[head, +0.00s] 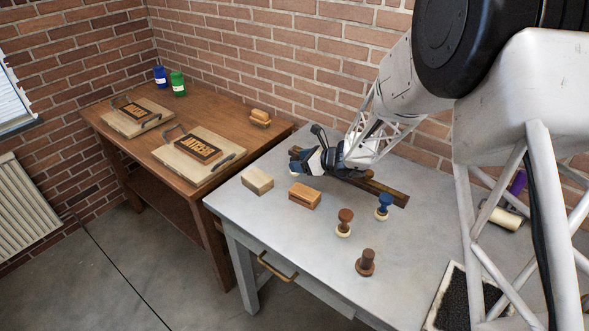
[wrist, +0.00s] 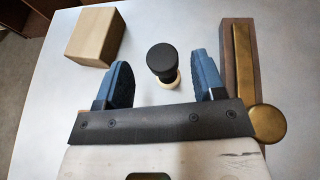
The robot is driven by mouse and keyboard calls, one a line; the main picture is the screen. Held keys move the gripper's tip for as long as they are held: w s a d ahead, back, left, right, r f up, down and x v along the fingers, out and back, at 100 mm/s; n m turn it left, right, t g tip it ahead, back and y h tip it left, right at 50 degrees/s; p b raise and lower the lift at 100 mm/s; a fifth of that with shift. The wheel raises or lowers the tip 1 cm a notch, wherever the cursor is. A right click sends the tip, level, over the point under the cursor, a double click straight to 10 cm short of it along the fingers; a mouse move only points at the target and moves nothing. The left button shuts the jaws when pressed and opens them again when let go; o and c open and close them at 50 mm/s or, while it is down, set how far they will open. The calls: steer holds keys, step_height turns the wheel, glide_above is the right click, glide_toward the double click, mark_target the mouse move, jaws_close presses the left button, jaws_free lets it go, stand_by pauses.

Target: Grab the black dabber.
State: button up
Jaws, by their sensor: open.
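The black dabber (wrist: 161,58) stands upright in the wrist view, with a round black knob over a cream base. My gripper (wrist: 160,72) is open, with one blue finger to the left of the dabber and one to the right. Gaps show on both sides, so neither finger appears to touch it. In the head view my gripper (head: 306,158) is low over the grey table and hides most of the dabber. Only a bit of pale base (head: 293,174) shows under it.
A pale wooden block (head: 257,181) and an orange-brown block (head: 305,196) lie nearby. A wooden bar with brass (wrist: 241,60) is close by my right finger. Brown (head: 344,222), blue (head: 384,206) and dark brown (head: 366,263) dabbers stand nearer the front. The table's front left is clear.

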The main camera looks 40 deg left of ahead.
steer(key=shift+x, duration=2.25)
steer(key=shift+w, duration=0.1)
steer(key=shift+c, duration=0.2)
steer(key=c, duration=1)
steer(key=shift+r, duration=0.15)
steer(key=shift+r, duration=4.9)
